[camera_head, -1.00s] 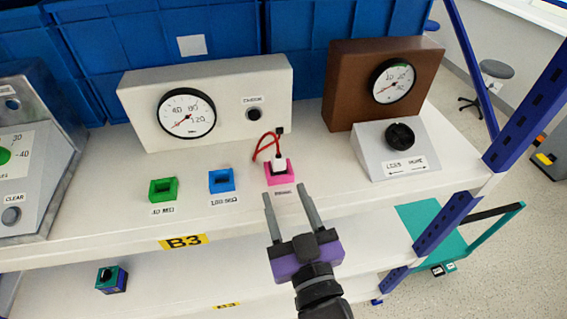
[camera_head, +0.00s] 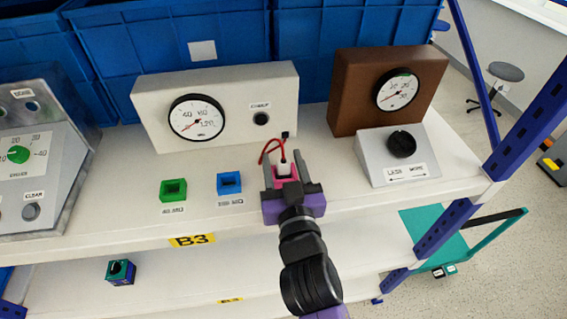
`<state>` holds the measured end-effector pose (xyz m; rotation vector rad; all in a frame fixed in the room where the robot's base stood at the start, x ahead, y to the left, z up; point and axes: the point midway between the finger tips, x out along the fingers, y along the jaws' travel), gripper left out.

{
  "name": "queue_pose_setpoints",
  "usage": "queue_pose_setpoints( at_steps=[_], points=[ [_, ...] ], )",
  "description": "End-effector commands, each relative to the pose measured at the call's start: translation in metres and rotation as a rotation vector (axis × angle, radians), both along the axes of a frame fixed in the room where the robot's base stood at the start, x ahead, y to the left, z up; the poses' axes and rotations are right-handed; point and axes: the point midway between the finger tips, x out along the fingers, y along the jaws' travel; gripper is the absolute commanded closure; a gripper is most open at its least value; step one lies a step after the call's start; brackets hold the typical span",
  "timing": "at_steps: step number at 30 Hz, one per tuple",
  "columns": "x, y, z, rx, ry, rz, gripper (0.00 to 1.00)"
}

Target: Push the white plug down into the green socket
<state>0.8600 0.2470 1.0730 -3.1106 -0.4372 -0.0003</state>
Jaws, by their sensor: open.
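The white plug (camera_head: 284,169) sits in the pink socket (camera_head: 271,182), with a red cable looping from its top to the back left. My gripper (camera_head: 288,160) is open, with one finger on each side of the plug. I cannot tell whether the fingers touch it, and the gripper body hides the near side of the pink socket. The green socket (camera_head: 173,190) stands empty on the shelf to the left. A blue socket (camera_head: 229,182), also empty, is between the green and pink ones.
A white meter box (camera_head: 225,115) with a dial and a CHECK button stands behind the sockets. A brown gauge box (camera_head: 352,95) and a grey knob box (camera_head: 385,170) stand to the right. A metal panel (camera_head: 65,160) is at the far left. The shelf's front strip is clear.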

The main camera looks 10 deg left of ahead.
Motion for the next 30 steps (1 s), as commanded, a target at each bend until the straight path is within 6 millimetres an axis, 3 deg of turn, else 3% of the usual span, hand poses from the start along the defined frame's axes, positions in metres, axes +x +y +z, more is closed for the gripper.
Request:
queue_pose_setpoints(
  at_steps=[5,13,21,30],
  points=[
    [0.018,0.006,0.001,0.0,0.001,0.001,0.51],
    [0.021,0.006,0.0,0.0,0.001,0.002,0.51],
    [0.02,0.006,0.0,0.0,0.001,0.002,1.0],
    [0.02,0.006,0.0,0.0,0.0,0.002,1.0]
  ],
)
